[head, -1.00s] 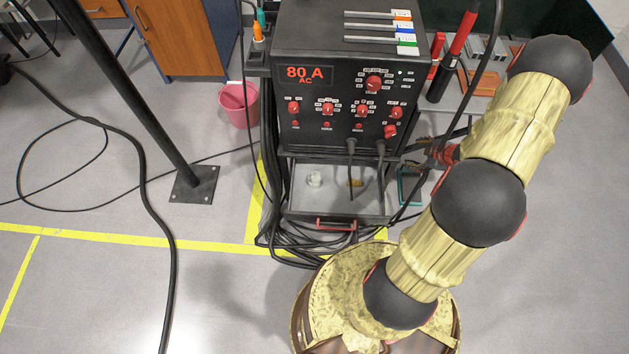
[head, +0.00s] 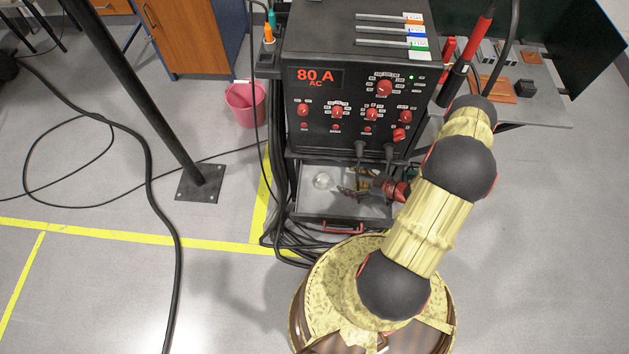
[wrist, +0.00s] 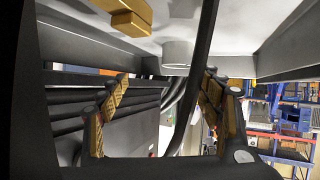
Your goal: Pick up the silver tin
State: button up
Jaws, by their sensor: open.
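The silver tin (head: 322,181) stands in the left part of the open drawer under the welding machine. In the wrist view the tin (wrist: 177,54) is a pale round shape near the top, between the fingers in the picture but beyond their tips. My gripper (head: 347,191) is inside the drawer area, to the right of the tin. In the wrist view my gripper (wrist: 167,80) has its two fingers spread with nothing held.
A brass-coloured block (wrist: 128,18) lies in the drawer (head: 306,206), near the gripper. The black welding machine (head: 350,135) stands directly above, with cables hanging down in front. A pink bucket (head: 246,104) and a black post (head: 150,95) stand left.

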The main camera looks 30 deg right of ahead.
jog(key=y, duration=0.1)
send_near(317, 178)
jog(key=shift+w+f+m, duration=0.3)
jog(key=b+x, duration=0.2)
jog(key=x, duration=0.5)
jog(key=shift+s+a+b, duration=0.15)
jog(key=shift+b, duration=0.25)
jog(key=shift+c, duration=0.3)
jog(key=c, duration=1.1)
jog(key=shift+c, duration=0.3)
